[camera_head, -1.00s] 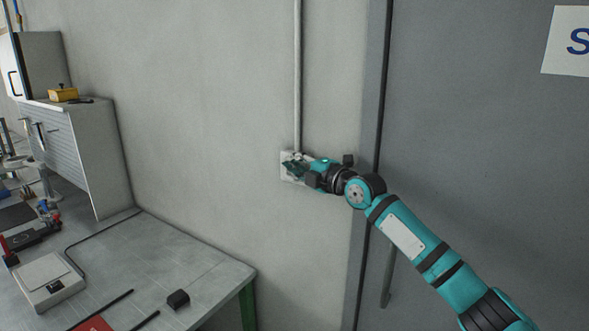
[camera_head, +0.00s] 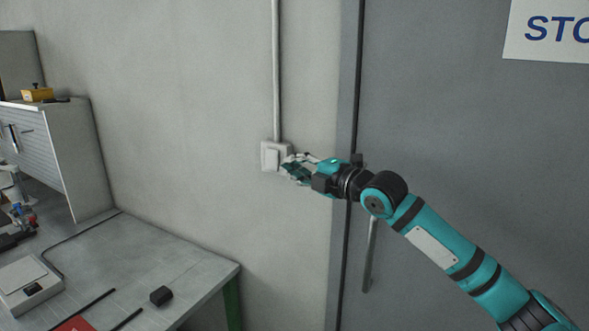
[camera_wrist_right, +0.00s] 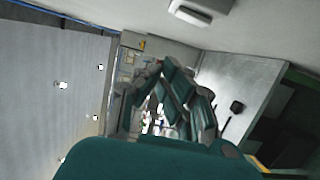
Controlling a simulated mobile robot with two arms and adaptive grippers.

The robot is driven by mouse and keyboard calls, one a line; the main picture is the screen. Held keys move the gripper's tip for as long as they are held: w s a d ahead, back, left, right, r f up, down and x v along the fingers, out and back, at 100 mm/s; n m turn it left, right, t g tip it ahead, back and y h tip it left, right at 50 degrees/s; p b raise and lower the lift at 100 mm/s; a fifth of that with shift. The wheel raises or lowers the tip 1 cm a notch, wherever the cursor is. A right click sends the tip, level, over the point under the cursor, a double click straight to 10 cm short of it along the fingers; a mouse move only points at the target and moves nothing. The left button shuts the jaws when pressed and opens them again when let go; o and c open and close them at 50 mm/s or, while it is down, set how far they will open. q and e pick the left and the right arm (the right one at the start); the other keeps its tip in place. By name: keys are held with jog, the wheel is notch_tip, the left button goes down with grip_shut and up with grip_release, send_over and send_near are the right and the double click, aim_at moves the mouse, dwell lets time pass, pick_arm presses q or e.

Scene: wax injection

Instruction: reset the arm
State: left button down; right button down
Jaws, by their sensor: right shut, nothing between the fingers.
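My right gripper (camera_head: 289,170) is shut and empty. I cannot tell whether the fingertips touch the switch. In the right wrist view the closed fingers of my right gripper (camera_wrist_right: 168,92) fill the middle, with nothing between them. The switch (camera_wrist_right: 197,12) shows at the top of that view. My left gripper is not in view.
A metal table (camera_head: 185,260) stands at the lower left with a scale (camera_head: 30,285) and a small black block (camera_head: 161,296). A grey door (camera_head: 450,130) with a handle (camera_head: 370,258) is behind my right arm. A white cabinet (camera_head: 70,150) stands at the far left.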

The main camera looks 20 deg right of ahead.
jog(key=s+a+f+m+g+h, duration=0.1)
jog(key=s+a+f+m+g, duration=0.25)
jog(key=f, duration=0.65)
jog(key=s+a+f+m+g+h, duration=0.15)
jog(key=s+a+f, duration=0.35)
jog(key=f, duration=0.6)
jog(key=s+a+f+m+g, duration=0.1)
jog(key=s+a+f+m, duration=0.2)
jog(key=s+f, duration=0.5)
jog(key=s+d+f+m+g+h, duration=0.3)
jog(key=s+f+m, duration=0.4)
jog(key=s, duration=0.6)
jog(key=s+d+f+m+g+h, duration=0.2)
jog(key=s+f+m+g, duration=0.2)
jog(key=s+f+m, duration=0.55)
jog(key=s+f+n+g, duration=0.1)
jog(key=s+f+n, duration=0.1)
jog(key=f, duration=1.1)
jog(key=s+f+n, duration=0.2)
jog(key=s+f, duration=0.1)
jog(key=f, duration=1)
jog(key=s+d+f+g, duration=0.1)
jog(key=s+d+f, duration=0.2)
jog(key=s+f, duration=1.1)
jog(key=shift+s+f, duration=0.25)
jog(key=shift+s, duration=0.4)
